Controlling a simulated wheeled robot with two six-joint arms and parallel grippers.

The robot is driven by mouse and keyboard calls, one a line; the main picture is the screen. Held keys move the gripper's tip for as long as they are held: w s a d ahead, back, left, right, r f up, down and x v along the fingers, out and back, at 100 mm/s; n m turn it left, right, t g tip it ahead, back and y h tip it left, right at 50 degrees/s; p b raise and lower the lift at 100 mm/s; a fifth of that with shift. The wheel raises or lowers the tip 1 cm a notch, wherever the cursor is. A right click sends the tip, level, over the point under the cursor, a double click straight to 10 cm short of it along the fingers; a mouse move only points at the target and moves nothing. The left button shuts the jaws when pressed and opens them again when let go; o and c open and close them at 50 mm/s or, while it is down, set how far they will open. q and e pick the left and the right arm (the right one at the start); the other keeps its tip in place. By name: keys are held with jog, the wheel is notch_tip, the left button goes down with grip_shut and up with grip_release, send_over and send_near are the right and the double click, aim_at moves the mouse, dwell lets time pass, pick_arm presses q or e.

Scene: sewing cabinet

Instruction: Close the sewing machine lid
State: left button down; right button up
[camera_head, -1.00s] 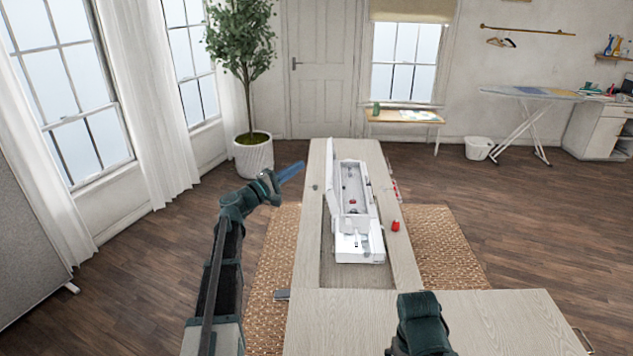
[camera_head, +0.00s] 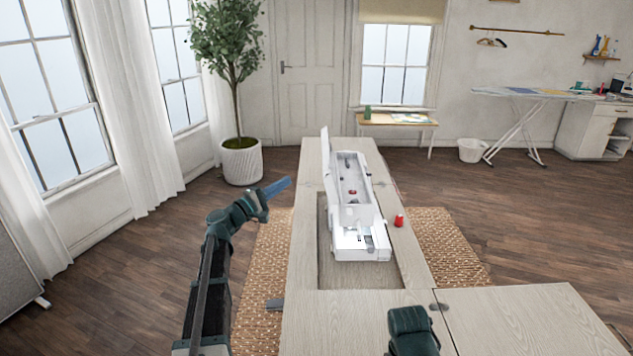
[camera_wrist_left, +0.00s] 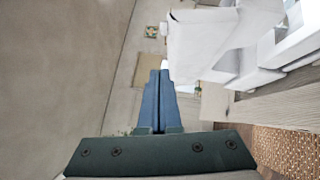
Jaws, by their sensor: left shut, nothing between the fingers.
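The white sewing machine (camera_head: 360,240) lies in the recess of the wooden cabinet table. Its lid (camera_head: 326,158) stands open, raised along the machine's left side, and the inside of the body is exposed. My left gripper (camera_head: 283,185) has blue fingers, shut and empty, in the air left of the machine and apart from the lid. In the left wrist view, the shut fingers (camera_wrist_left: 158,85) point forward, with the white lid (camera_wrist_left: 210,45) just to their right. A dark green part of my right arm shows at the bottom of the head view, but its fingers do not.
A red spool (camera_head: 399,220) stands on the cabinet top (camera_head: 390,200) right of the machine. An unfolded leaf (camera_head: 530,320) extends to the front right. A woven rug (camera_head: 262,270) lies below.

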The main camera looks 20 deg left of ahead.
jog(key=shift+f, duration=0.5)
jog(key=shift+r, duration=0.15)
pick_arm(q)
jog(key=s+d+p+x, duration=0.1)
jog(key=d+p+x, duration=0.1)
jog(key=x, duration=1)
jog(key=shift+w+d, duration=0.25)
jog(key=shift+d, duration=0.1)
pick_arm(e)
jog(key=shift+r, duration=1.3)
pick_arm(q)
jog(key=shift+p, duration=0.3)
